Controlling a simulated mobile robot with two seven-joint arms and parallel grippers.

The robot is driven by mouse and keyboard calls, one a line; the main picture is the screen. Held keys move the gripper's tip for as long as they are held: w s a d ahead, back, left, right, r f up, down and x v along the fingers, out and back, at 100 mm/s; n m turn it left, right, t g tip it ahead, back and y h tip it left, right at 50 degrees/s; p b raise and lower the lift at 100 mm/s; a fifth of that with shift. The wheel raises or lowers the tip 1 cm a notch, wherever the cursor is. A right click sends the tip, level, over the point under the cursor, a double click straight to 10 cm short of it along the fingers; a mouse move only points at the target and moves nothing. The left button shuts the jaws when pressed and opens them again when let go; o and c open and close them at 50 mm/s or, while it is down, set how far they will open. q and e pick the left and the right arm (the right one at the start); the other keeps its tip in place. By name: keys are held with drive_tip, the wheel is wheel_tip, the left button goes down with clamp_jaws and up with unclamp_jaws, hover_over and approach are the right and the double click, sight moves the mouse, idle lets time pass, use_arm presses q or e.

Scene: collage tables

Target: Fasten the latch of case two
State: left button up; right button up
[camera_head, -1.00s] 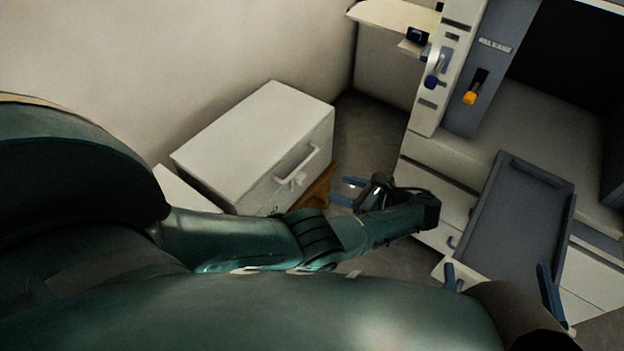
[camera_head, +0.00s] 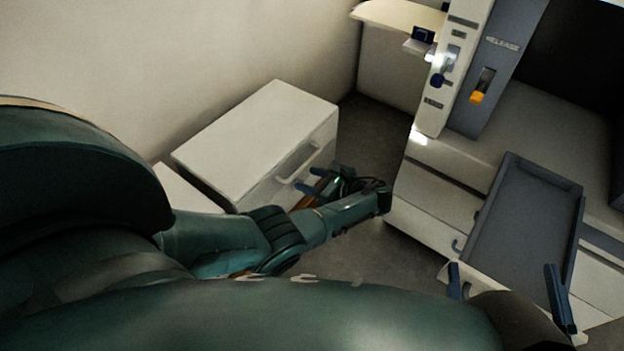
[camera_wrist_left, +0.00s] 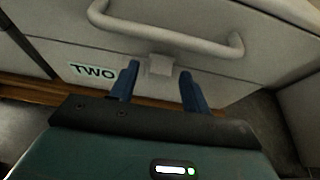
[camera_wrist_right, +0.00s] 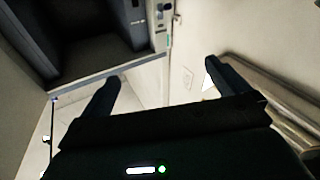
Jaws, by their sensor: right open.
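Case two (camera_head: 250,140) is a white box with a bar handle (camera_head: 298,160) on its front, left of centre in the head view. In the left wrist view its "TWO" label (camera_wrist_left: 93,73) sits left of a small pale latch tab (camera_wrist_left: 160,65), below the handle. My left gripper (camera_head: 310,180) is at the case's front; it is open, and its blue fingers lie to either side of the latch in the left wrist view (camera_wrist_left: 159,68). I cannot tell whether they touch it. My right gripper (camera_head: 501,264) is open and empty, away from the case.
A grey tray (camera_head: 525,220) lies on the white bench (camera_head: 430,205) at the right. A control panel (camera_head: 490,70) with a yellow-orange knob and a dark blue knob stands behind. A wall rises behind the case. Dark floor (camera_head: 375,125) separates case and bench.

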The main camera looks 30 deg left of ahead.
use_arm(q)
drive_tip(key=c, duration=1)
drive_tip(key=shift+o, duration=0.2)
drive_tip(key=shift+r+p, duration=0.15)
drive_tip(key=shift+p, duration=0.15)
drive_tip(key=shift+a+r+h+p, duration=0.3)
drive_tip(key=shift+r+h+p, duration=0.15)
drive_tip(key=shift+p, duration=0.75)
drive_tip(key=shift+a+h+p, duration=0.1)
drive_tip(key=shift+h+p, duration=0.15)
drive_tip(key=shift+p, duration=0.15)
drive_tip(key=shift+w+a+f, duration=0.1)
drive_tip(key=shift+f, duration=0.15)
use_arm(e)
drive_tip(key=shift+w+d+f+m+g+h, duration=0.15)
drive_tip(key=shift+d+m+g+h, duration=0.55)
drive_tip(key=shift+h, duration=0.4)
use_arm(q)
drive_tip(key=o, duration=1)
